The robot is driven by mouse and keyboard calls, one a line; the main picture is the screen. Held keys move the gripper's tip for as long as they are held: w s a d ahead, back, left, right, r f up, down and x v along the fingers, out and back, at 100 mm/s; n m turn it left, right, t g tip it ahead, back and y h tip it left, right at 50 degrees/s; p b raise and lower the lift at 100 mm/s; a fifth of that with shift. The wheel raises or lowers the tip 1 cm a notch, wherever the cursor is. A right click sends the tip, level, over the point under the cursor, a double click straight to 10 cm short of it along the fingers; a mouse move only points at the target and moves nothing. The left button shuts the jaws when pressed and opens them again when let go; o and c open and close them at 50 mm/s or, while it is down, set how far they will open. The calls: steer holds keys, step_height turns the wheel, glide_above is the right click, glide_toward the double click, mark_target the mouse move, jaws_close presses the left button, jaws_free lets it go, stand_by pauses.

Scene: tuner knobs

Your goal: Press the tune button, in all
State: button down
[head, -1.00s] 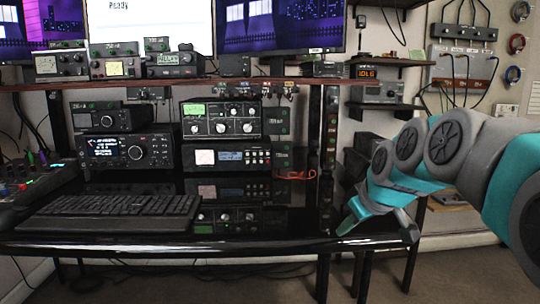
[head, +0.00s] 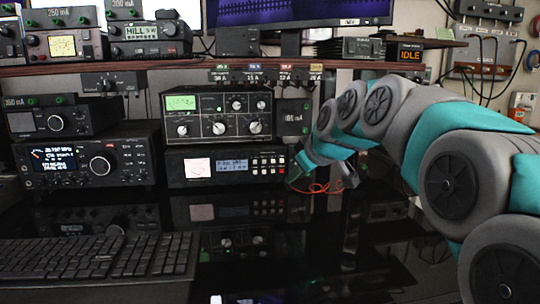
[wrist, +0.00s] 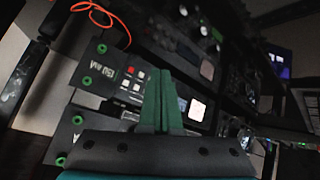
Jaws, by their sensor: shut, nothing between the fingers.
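The lower black box (head: 228,167) stands on the desk with a pale screen, a blue display and a cluster of small buttons (head: 265,166) at its right end, some red. I cannot read which button is marked tune. In the wrist view the buttons (wrist: 132,87) lie just left of my gripper's fingers. My gripper (head: 299,170) is at the right end of this box in the head view. In the wrist view its green fingers (wrist: 163,78) are together and empty, pointing towards the box front. Whether they touch it cannot be told.
A knobbed box (head: 218,115) sits on top of the lower box. A radio (head: 88,162) stands left, a keyboard (head: 95,258) in front. An orange cable (head: 318,189) lies close to my gripper. A shelf (head: 200,68) runs above.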

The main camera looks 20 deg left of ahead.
mark_target(282, 160)
steer(key=shift+w+a, duration=0.15)
stand_by(0.3)
steer(key=w+a+p, duration=0.1)
steer(key=w, duration=0.1)
steer(key=w+a+p, duration=0.1)
steer(key=w, duration=0.1)
steer(key=w+a+p, duration=0.1)
steer(key=w+a, duration=0.1)
steer(key=w, duration=0.1)
steer(key=shift+p, duration=0.35)
steer(key=shift+w+a, duration=0.2)
steer(key=shift+a, duration=0.05)
stand_by(1.6)
steer(key=shift+w+a, duration=0.2)
steer(key=shift+w, duration=0.2)
